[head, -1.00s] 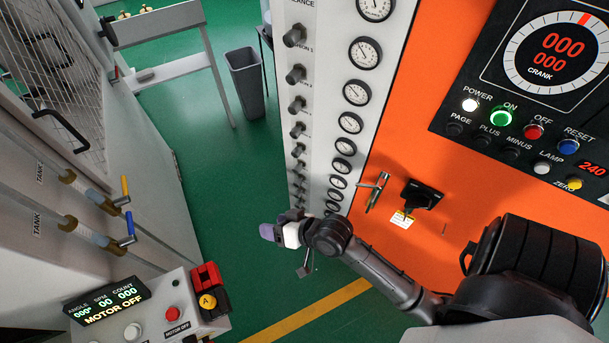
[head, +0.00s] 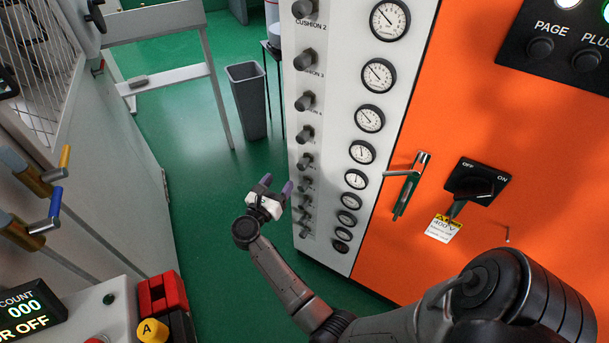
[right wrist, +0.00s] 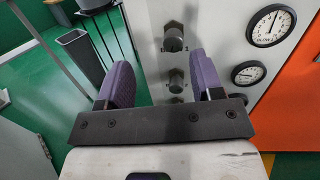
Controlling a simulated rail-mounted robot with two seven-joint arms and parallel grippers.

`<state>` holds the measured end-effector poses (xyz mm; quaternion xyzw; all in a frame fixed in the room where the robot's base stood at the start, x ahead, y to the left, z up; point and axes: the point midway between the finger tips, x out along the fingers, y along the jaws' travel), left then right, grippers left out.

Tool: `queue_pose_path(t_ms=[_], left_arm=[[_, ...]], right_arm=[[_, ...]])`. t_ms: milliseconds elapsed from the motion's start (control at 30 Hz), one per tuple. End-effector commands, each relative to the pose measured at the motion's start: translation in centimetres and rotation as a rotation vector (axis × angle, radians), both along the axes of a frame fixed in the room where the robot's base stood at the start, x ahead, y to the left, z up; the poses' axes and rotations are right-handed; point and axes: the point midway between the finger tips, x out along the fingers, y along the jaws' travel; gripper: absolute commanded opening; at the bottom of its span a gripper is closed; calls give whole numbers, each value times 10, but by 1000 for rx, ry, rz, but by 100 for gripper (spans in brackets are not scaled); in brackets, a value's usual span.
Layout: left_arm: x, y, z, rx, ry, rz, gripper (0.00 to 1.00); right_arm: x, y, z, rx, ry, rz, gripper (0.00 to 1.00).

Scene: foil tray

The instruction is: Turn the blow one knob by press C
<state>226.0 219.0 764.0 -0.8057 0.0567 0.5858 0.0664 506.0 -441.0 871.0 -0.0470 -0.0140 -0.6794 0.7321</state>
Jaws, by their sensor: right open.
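The white panel (head: 333,130) carries a column of dark round knobs beside a column of dial gauges. My right gripper (head: 277,187) is open and empty, just left of the lower knobs (head: 306,184). In the right wrist view its purple fingers (right wrist: 162,80) point at the panel. A lower knob (right wrist: 177,80) appears between the fingers. My left gripper is not in view.
The orange cabinet (head: 450,90) with a door handle (head: 408,185) and an OFF/ON switch (head: 476,185) adjoins the panel on the right. A grey bin (head: 247,100) stands on the green floor behind. A control box with a yellow button A (head: 153,331) is at lower left.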

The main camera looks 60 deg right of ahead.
Motion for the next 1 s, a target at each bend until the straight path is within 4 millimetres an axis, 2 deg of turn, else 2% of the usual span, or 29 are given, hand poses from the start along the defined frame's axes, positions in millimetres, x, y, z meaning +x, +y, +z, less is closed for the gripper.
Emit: queue_pose_path(t_ms=[33,100,267,700,1000], left_arm=[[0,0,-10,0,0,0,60],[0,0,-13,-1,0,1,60],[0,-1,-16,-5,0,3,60],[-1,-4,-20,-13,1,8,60],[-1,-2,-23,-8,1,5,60]], right_arm=[[-1,0,-13,31,-23,-30,60],[-3,0,-21,61,-46,-63,60],[-5,-10,-27,86,-67,-95,60],[-8,-88,-27,85,-65,-96,60],[-8,-126,-27,86,-64,-95,60]])
